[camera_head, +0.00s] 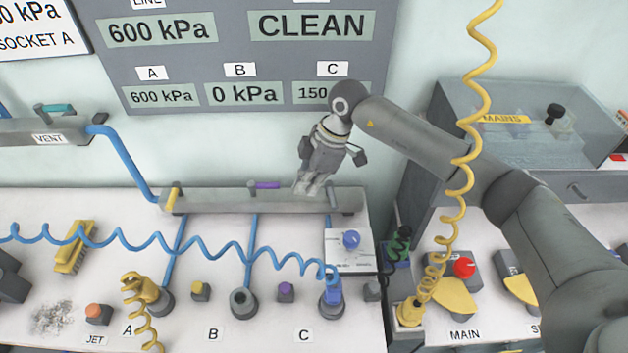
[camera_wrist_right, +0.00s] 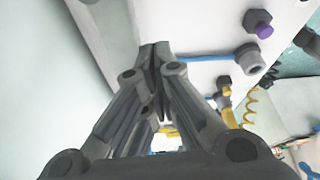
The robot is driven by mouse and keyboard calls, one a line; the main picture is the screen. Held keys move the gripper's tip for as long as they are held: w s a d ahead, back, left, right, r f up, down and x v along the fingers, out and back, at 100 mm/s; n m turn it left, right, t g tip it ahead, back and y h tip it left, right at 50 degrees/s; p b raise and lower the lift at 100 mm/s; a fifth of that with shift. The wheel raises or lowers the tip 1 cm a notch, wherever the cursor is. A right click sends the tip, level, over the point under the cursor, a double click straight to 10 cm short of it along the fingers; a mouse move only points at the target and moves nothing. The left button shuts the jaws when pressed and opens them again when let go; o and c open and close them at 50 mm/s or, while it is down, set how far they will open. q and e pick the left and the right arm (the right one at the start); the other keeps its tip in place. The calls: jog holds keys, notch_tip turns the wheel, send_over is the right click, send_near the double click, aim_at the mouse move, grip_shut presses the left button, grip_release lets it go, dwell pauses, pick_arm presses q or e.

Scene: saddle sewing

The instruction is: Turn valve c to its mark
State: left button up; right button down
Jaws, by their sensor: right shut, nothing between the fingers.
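A grey manifold bar (camera_head: 215,202) runs along the back of the white bench, with three blue hoses below it. The yellow-handled valve (camera_head: 174,197) is at its left and the purple-handled valve (camera_head: 266,185) near its middle. At its right end, above socket C, a grey valve post (camera_head: 332,197) shows; its handle and any mark cannot be made out. My right gripper (camera_head: 303,188) points down at the bar just left of that post, shut and empty. Its closed fingers show in the right wrist view (camera_wrist_right: 157,60). Contact cannot be told. My left gripper is not in view.
The panel's C reading (camera_head: 312,93), 150 kPa, is partly covered by my right arm. A coiled blue hose (camera_head: 155,243) crosses the bench to socket C. A coiled yellow hose (camera_head: 457,190) hangs in front of my right arm. A blue-knobbed box (camera_head: 345,258) stands below the bar's right end.

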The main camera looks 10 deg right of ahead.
aim_at(331, 199)
pick_arm(q)
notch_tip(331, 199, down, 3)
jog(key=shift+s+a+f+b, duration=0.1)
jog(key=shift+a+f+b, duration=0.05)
jog(key=shift+b, duration=1)
pick_arm(e)
jog(key=d+f, duration=0.3)
jog(key=shift+s, duration=0.15)
jog(key=shift+f, duration=0.1)
